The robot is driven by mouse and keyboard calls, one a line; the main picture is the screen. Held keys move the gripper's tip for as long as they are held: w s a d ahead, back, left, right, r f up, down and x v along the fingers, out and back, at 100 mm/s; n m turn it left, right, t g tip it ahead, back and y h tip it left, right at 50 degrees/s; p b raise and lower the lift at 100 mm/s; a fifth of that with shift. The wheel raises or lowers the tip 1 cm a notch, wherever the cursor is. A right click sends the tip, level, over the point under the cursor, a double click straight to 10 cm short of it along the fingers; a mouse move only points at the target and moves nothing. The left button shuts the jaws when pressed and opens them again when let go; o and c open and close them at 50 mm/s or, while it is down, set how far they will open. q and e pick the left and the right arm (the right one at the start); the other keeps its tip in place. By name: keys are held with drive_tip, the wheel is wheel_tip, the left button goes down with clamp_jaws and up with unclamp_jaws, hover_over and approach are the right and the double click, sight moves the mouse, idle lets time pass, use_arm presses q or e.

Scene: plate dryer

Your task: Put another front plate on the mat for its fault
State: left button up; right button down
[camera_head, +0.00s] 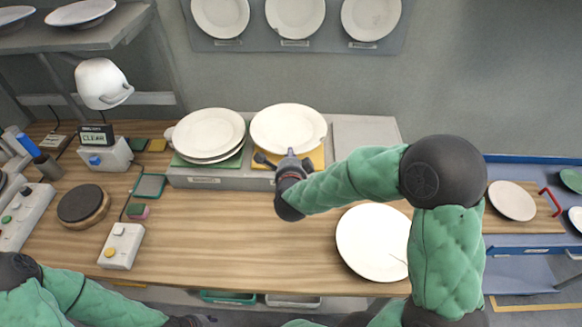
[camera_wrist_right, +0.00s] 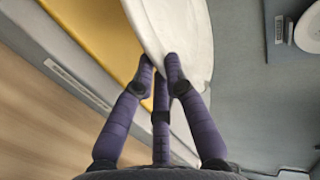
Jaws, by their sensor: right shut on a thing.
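My right gripper (camera_head: 290,155) is shut on the near rim of a white plate (camera_head: 288,126). This plate is over the yellow mat (camera_head: 318,158); I cannot tell whether it rests there. In the right wrist view the fingers (camera_wrist_right: 160,66) pinch the plate's rim (camera_wrist_right: 190,30) beside the yellow mat (camera_wrist_right: 88,32). Stacked white plates (camera_head: 208,131) lie on the green mat (camera_head: 233,161) to the left. Another white plate (camera_head: 370,240) lies at the front of the wooden table, partly behind my right arm, with a dark line near its right edge. My left gripper (camera_head: 188,321) shows only partly at the bottom edge.
A bare grey square (camera_head: 365,135) is on the ledge right of the yellow mat. Plates hang on the wall board (camera_head: 340,40). The table's middle is clear. A blue cart (camera_head: 505,240) stands at right.

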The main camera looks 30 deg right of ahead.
drive_tip(key=shift+w+d+f+b, duration=0.3)
drive_tip(key=shift+w+d+f, duration=0.15)
drive_tip(key=shift+w+f, duration=0.3)
wheel_tip(320, 180, down, 3)
drive_tip(key=shift+f+b, duration=0.15)
drive_tip(key=shift+b, duration=0.5)
drive_tip(key=shift+f, duration=0.1)
drive_tip(key=c, duration=1.3)
unclamp_jaws()
drive_tip(key=shift+s+f, duration=0.1)
